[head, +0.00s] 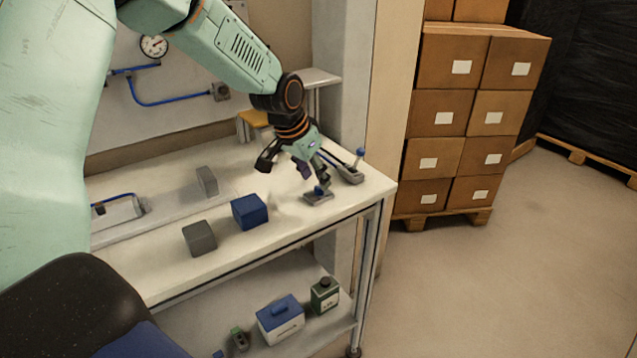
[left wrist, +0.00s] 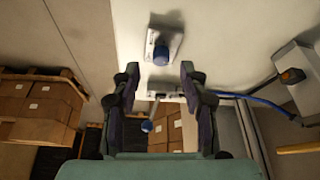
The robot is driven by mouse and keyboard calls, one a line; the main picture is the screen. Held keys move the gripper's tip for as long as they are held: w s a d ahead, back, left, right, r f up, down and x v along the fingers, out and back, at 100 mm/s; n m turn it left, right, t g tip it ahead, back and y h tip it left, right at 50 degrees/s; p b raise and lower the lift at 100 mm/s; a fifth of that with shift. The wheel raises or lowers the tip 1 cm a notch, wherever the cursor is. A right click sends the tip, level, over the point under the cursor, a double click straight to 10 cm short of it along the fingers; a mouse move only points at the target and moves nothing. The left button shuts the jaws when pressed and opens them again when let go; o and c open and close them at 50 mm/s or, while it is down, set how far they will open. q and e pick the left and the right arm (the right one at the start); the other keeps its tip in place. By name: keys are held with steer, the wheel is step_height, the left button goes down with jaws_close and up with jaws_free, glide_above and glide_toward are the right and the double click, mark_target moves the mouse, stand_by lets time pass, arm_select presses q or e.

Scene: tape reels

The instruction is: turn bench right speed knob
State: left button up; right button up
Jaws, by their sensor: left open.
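A small blue knob (head: 320,190) sits on a grey base plate (head: 317,198) near the right end of the bench (head: 280,220). In the left wrist view the blue knob (left wrist: 161,56) shows just beyond the fingertips, roughly centred between them, on its grey plate (left wrist: 174,42). My left gripper (head: 294,172) is open and empty, pointing down over the bench beside the knob. In the left wrist view its two fingers (left wrist: 160,75) are spread apart, with no visible contact with the knob. My right gripper is not in view.
A grey lever unit with a blue ball (head: 360,152) stands close behind the knob, to its right. A blue block (head: 250,211) and grey blocks (head: 199,238) lie left on the bench. Stacked cartons (head: 440,110) stand beyond the bench, with clear floor at right.

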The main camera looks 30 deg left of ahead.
mark_target(318, 187)
arm_select(q)
steer(key=x, duration=0.3)
steer(key=shift+w+f, duration=0.25)
steer(key=shift+w, duration=0.05)
steer(key=shift+s+r, duration=0.2)
steer(key=shift+s, duration=0.05)
steer(key=shift+w+f, duration=0.15)
steer(key=shift+w, duration=0.1)
steer(key=c, duration=0.5)
jaws_close()
